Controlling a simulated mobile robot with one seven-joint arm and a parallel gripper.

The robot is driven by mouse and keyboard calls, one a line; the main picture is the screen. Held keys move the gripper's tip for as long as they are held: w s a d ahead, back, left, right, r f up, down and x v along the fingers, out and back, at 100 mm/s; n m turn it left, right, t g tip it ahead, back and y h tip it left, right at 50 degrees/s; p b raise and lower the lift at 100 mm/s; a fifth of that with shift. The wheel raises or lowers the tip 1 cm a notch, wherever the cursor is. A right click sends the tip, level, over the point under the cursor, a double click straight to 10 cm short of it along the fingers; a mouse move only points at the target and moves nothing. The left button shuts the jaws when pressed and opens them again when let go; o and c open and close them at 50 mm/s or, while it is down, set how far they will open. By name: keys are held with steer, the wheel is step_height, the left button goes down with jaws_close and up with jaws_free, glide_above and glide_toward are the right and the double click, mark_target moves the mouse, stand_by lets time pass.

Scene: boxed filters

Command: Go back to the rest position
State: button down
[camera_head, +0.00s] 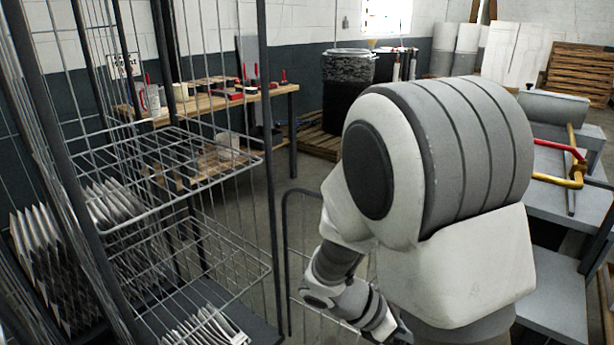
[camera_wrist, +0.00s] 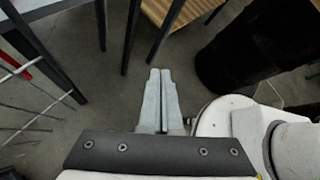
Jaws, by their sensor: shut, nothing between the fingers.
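My gripper (camera_wrist: 161,78) shows in the wrist view with its two pale fingers side by side and touching. Nothing is between them. The fingers point over bare grey floor (camera_wrist: 100,110). In the head view my arm fills the middle and right of the picture, folded and bent downward. The gripper's fingers are not seen in the head view, as the lower end of the arm runs out of the picture.
A wire cage trolley (camera_head: 185,130) stands close at left, with pleated filters (camera_head: 50,250) inside. A wooden workbench (camera_head: 215,100) with clamps stands behind it. A black-wrapped drum (camera_head: 345,85) stands behind my arm. A grey table (camera_head: 562,200) with a red and yellow tool is at right.

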steer(key=s+a+r+m+t+y, duration=0.3)
steer(key=s+r+m+t+y, duration=0.15)
steer(key=r+m, duration=0.45)
steer(key=s+a+r+m+t+y, duration=0.3)
steer(key=r+m+y, duration=0.35)
steer(key=m, duration=0.45)
step_height(320, 180, up, 17)
steer(key=p, duration=1.6)
steer(key=shift+s+a, duration=0.2)
steer(key=shift+a, duration=0.1)
steer(key=shift+d+g, duration=0.15)
steer(key=shift+g, duration=0.1)
